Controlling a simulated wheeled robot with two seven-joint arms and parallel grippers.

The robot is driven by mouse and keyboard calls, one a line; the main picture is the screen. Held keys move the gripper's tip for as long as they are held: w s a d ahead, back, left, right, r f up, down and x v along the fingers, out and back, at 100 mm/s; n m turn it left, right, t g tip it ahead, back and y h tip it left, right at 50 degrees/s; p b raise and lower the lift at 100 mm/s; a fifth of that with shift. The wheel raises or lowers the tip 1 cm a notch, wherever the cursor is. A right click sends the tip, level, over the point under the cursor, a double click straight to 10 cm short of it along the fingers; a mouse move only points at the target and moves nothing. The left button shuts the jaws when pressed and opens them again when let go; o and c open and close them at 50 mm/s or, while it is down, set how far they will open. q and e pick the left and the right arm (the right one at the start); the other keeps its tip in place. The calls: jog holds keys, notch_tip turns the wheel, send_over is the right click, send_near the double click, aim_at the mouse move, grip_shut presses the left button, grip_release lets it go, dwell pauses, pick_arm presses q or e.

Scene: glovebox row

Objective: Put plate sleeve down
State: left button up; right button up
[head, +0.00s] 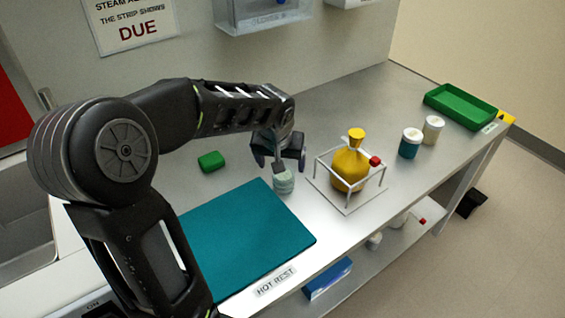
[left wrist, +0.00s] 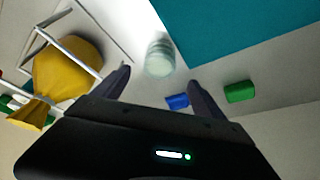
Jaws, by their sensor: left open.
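The plate sleeve appears to be the pale, banded, round stack (head: 284,182), upright on the steel bench just beside the far right corner of the teal mat (head: 240,236). In the left wrist view the stack (left wrist: 159,56) stands beyond my fingertips, next to the mat's edge (left wrist: 215,40). My left gripper (head: 279,160) is open, its two fingers spread just above and behind the stack. In the left wrist view the gap between the fingers (left wrist: 158,80) is empty. My right gripper is in neither view.
A yellow tied bag (head: 350,168) sits in a white wire frame just right of the stack. A green block (head: 211,161) lies to the left, a blue block (left wrist: 177,101) near it. Two lidded jars (head: 411,143) and a green tray (head: 459,107) stand farther right.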

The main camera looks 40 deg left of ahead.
aim_at(283, 174)
pick_arm(q)
jog(key=shift+s+d+r, duration=0.15)
jog(key=shift+x, duration=1.4)
jog(key=x, duration=0.5)
jog(key=shift+d, duration=0.1)
jog(key=c, duration=1.6)
